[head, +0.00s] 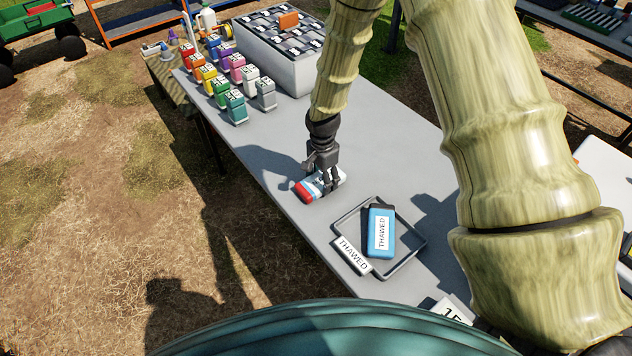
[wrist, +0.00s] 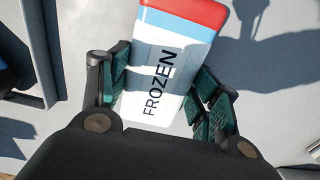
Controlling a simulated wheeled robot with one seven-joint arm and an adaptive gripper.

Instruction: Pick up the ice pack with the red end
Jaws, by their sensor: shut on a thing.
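The ice pack with the red end (head: 308,190) is at the middle of the grey table, near its left edge. In the wrist view the ice pack (wrist: 172,60) is white with a red end, a light blue band and the word FROZEN. My gripper (head: 323,178) is over it, fingers pointing down. In the wrist view my gripper (wrist: 160,90) has a finger on each side of the pack, shut on it. The pack looks to be at or very near the table top; I cannot tell whether it touches.
The table around the pack is mostly clear.

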